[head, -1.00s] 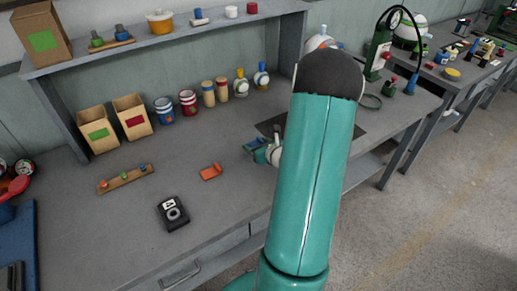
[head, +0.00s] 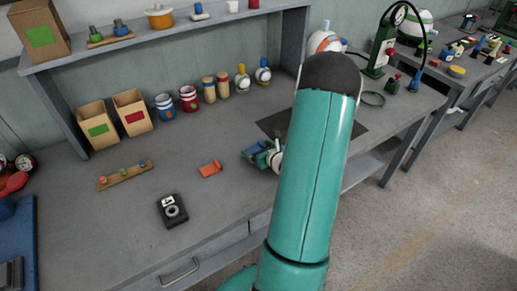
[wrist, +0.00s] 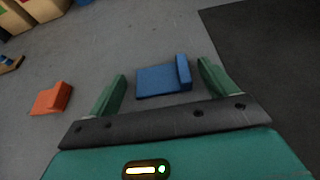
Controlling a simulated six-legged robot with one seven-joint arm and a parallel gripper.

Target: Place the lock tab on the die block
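A blue L-shaped piece (wrist: 160,80) lies on the bench between the green fingers of my gripper (wrist: 162,70) in the wrist view. The fingers are open, with a gap on both sides of it. An orange L-shaped piece (head: 211,169) lies to the left; it also shows in the wrist view (wrist: 50,99). The frames do not tell which piece is the lock tab. A black block with a grey round part (head: 172,210), perhaps the die block, stands nearer the bench front. In the head view my gripper (head: 258,153) is low over the bench, partly hidden by my arm.
A wooden strip with small coloured knobs (head: 124,175) lies at left. Boxes (head: 97,122), jars (head: 165,107) and bottles line the back. A dark mat (head: 278,122) lies behind my arm. A green press (head: 378,50) stands at the right. Bench around the black block is clear.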

